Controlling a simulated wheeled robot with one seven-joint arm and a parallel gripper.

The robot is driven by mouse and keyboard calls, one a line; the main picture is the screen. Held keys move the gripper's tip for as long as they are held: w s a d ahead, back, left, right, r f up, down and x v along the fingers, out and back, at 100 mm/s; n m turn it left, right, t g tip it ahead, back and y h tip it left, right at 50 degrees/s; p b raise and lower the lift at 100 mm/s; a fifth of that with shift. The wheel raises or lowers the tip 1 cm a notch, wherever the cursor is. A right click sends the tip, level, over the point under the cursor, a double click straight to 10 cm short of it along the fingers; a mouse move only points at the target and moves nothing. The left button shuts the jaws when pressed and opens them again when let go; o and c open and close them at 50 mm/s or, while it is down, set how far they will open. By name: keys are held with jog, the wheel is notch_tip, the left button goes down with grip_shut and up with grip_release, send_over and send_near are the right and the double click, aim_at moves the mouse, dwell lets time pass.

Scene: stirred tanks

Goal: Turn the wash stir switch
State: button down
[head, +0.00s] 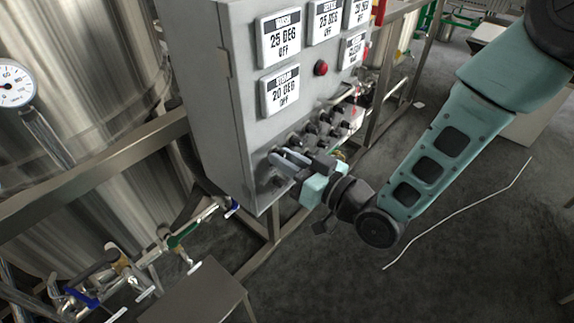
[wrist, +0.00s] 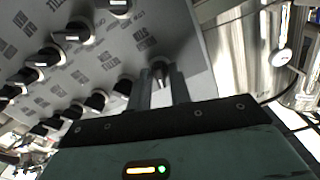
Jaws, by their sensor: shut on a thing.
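A grey control panel (head: 235,95) carries several black rotary switches (head: 322,130) on its lower face. My gripper (head: 285,161) is at the panel's lower left corner, its fingers pointing at the face. In the wrist view, my gripper (wrist: 160,82) is shut on a switch knob (wrist: 160,68) at the end of the rows, with a finger on each side. The fingers hide most of this knob. The labels by the switches are too small and blurred to read, so I cannot tell which one is the wash stir switch.
Display plates including a wash display (head: 282,38) and a red button (head: 320,68) are above the switches. Other black knobs (wrist: 73,34) sit close beside my fingers. A steel tank (head: 75,90) and pipework with valves (head: 120,262) stand left. Grey floor (head: 450,240) lies right.

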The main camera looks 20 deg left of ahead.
jog(key=shift+m+b, duration=0.5)
jog(key=shift+m, duration=0.9)
jog(key=c, duration=1.5)
grip_release()
jog(key=shift+d, duration=0.1)
jog(key=shift+p+v, duration=2.45)
jog(key=shift+v, duration=6.15)
jog(key=shift+f, duration=0.1)
